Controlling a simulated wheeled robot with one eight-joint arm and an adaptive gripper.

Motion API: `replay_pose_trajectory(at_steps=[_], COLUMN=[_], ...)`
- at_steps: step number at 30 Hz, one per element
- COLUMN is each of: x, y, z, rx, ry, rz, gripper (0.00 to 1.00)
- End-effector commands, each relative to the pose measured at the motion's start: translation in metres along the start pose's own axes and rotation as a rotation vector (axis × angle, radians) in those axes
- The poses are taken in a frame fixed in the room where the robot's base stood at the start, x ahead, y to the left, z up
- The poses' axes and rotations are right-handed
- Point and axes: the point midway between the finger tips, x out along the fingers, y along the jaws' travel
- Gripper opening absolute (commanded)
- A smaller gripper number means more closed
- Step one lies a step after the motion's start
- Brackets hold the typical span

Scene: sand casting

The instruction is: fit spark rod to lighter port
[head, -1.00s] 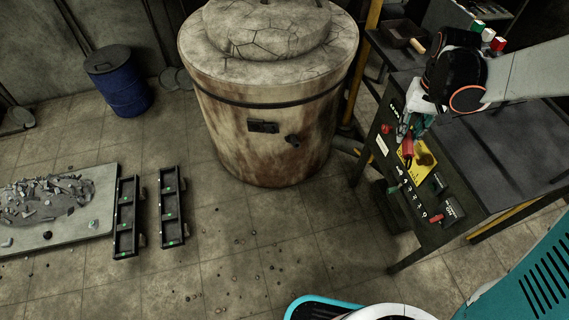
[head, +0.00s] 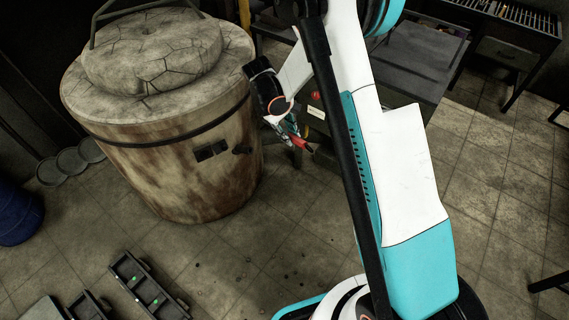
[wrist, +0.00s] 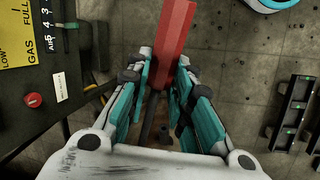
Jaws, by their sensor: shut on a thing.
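The spark rod has a red grip (wrist: 174,40), which stands between the teal fingers of my gripper (wrist: 165,62) in the wrist view. My gripper is shut on it. A thin dark part runs down between the fingers, and its end is hard to make out. In the head view my gripper (head: 293,131) holds the red grip (head: 301,142) right of the furnace (head: 165,165), apart from its wall. A dark stub (head: 242,149) on the furnace's right side may be the lighter port; beside it is a dark plate (head: 211,150).
The control panel (wrist: 40,125) with a red button (wrist: 33,100) and yellow label is left of my gripper in the wrist view. Black moulds (head: 145,283) lie on the floor at lower left. My arm hides most of the panel in the head view.

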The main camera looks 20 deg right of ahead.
Motion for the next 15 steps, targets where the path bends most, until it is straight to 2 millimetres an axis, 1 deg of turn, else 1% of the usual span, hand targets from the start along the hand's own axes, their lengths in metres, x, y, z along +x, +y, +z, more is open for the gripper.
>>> replay_pose_trajectory(at_steps=[1,6,9,12,15], x=[0.027,0.09,0.12,0.141,0.153], y=[-0.005,-0.014,-0.019,-0.022,-0.025], z=[-0.014,-0.043,-0.054,-0.061,-0.065], rx=[-0.043,-0.174,-0.23,-0.268,-0.291], ry=[-0.014,-0.056,-0.071,-0.081,-0.086], rz=[0.039,0.178,0.246,0.296,0.326], gripper=[0.0,0.0,0.0,0.0,0.0])
